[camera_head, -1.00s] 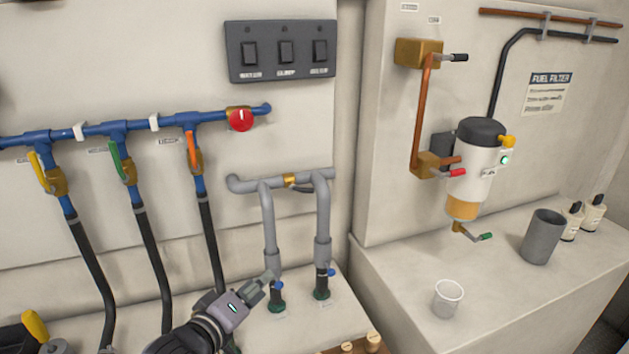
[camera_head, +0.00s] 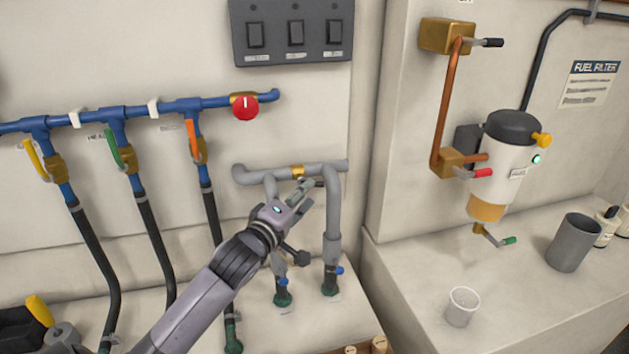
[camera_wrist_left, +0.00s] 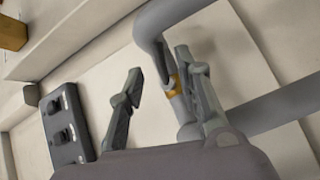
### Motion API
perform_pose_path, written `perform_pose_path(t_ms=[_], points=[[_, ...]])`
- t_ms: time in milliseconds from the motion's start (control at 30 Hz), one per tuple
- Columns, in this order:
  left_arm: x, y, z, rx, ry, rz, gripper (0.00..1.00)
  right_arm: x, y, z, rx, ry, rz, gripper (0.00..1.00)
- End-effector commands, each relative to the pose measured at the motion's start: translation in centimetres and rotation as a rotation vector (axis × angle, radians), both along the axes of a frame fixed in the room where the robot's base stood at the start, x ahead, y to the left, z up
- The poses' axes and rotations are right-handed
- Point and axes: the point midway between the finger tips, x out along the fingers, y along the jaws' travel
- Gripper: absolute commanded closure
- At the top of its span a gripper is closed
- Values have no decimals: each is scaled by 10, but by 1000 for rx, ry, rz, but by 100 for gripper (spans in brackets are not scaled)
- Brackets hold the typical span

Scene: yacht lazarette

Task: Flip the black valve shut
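A brass valve body (camera_head: 298,172) sits on the grey pipe loop (camera_head: 255,176), with its dark lever (camera_head: 319,184) partly hidden behind my left gripper. Another black-handled lever (camera_head: 492,42) is on the brass block at the top of the copper pipe. My left gripper (camera_head: 303,192) is in front of the grey pipes, just below the brass valve body. In the left wrist view its fingers (camera_wrist_left: 160,85) are spread and empty, with the brass valve body (camera_wrist_left: 173,84) beyond, close to one finger. I cannot tell if it touches. My right gripper is not in view.
A black switch panel (camera_head: 294,30) is on the wall above. Blue pipes (camera_head: 80,118) with yellow, green and orange levers and a red knob (camera_head: 245,107) are on the left.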

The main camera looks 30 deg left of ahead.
Motion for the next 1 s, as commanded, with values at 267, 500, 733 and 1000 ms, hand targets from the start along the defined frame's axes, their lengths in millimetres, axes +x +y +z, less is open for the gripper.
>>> perform_pose_path(t_ms=[267,500,733,1000], points=[[44,5,1,0,0,1,68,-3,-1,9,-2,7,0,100],[53,5,-1,0,0,0,68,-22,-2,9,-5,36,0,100],[53,5,-1,0,0,0,71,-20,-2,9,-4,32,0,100],[53,5,-1,0,1,0,89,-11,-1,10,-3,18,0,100]])
